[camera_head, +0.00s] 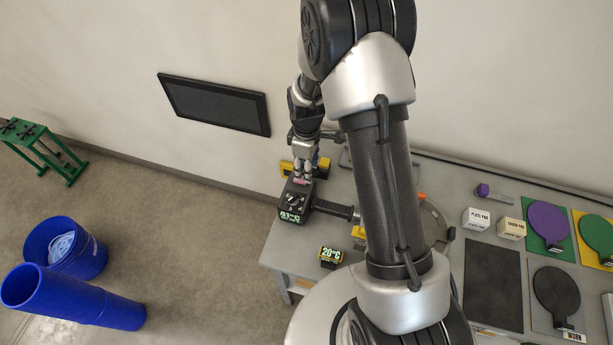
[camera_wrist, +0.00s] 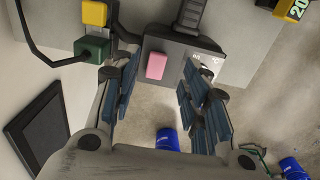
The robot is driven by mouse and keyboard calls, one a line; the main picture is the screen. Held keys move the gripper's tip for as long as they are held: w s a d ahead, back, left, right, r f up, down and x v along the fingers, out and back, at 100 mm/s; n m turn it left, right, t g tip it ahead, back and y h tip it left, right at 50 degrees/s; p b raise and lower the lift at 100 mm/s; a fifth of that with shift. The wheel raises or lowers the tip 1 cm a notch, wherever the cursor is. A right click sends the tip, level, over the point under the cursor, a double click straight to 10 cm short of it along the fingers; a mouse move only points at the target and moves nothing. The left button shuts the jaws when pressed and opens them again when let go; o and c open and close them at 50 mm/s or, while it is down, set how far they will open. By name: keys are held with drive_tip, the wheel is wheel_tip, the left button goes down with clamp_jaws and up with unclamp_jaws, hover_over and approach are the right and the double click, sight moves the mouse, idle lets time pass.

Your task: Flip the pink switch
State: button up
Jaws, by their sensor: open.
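The pink switch (camera_wrist: 156,66) is a small rounded block on the dark box in the wrist view. It shows as a small pink patch (camera_head: 299,182) under the fingers in the head view. The dark box (camera_head: 296,200) stands at the table's left edge, with a temperature display on its front and a handle-like bar to its right. My gripper (camera_wrist: 159,80) is open, its blue-padded fingers to either side of the pink switch in the picture. In the head view my gripper (camera_head: 303,170) points down above the box. I cannot tell whether any finger touches the switch.
A yellow and green button unit (camera_wrist: 93,30) with a black cable sits beside the box. A 20°C display (camera_head: 331,257) stands on the table nearby. Paddles, pads and a black mat (camera_head: 493,298) lie at right.

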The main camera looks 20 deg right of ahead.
wheel_tip(320, 180, down, 6)
drive_tip(key=shift+w+r, duration=0.1)
drive_tip(key=shift+w, duration=0.05)
drive_tip(key=shift+c, duration=0.3)
